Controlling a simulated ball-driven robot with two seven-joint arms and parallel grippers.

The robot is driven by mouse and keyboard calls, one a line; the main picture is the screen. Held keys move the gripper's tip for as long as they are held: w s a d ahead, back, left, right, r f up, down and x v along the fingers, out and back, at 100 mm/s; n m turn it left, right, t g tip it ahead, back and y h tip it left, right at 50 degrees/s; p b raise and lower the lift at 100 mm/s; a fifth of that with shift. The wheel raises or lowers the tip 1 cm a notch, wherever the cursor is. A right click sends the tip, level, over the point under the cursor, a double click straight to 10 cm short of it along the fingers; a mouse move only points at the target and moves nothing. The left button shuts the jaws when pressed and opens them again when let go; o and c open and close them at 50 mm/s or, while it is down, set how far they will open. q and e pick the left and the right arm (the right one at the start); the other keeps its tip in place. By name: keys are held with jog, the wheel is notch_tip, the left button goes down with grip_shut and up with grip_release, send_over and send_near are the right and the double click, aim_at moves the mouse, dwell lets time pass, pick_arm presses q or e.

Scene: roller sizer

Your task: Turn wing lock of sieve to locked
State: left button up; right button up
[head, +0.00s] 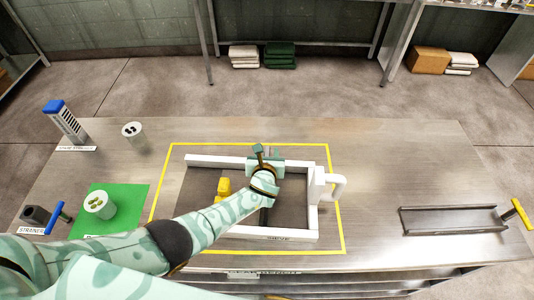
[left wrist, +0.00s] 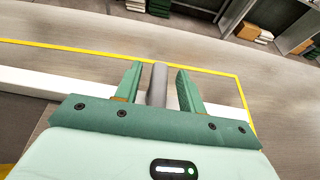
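The sieve is a white frame (head: 230,161) with a white loop handle (head: 341,187) at its right, lying inside a yellow outline on the steel table. My left arm reaches across it from the left. My left gripper (head: 268,155) is at the frame's far side. In the left wrist view, the gripper's two green fingers (left wrist: 158,88) stand apart on either side of a grey upright post (left wrist: 158,82), with small gaps showing. I cannot tell whether this post is the wing lock. A yellow part (head: 223,187) sits inside the frame, partly beside my arm. My right gripper is not in view.
A green mat (head: 135,197) with a pale cup (head: 99,205) is at left, a second cup (head: 133,133) behind it. A blue-topped strainer (head: 66,120) stands at the back left. A metal tray (head: 453,220) with a yellow handle (head: 521,212) lies at right. The table between sieve and tray is clear.

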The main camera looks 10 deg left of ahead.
pick_arm(q)
jog(key=p+v, duration=0.6)
jog(key=v, duration=1)
jog(key=shift+s, duration=0.15)
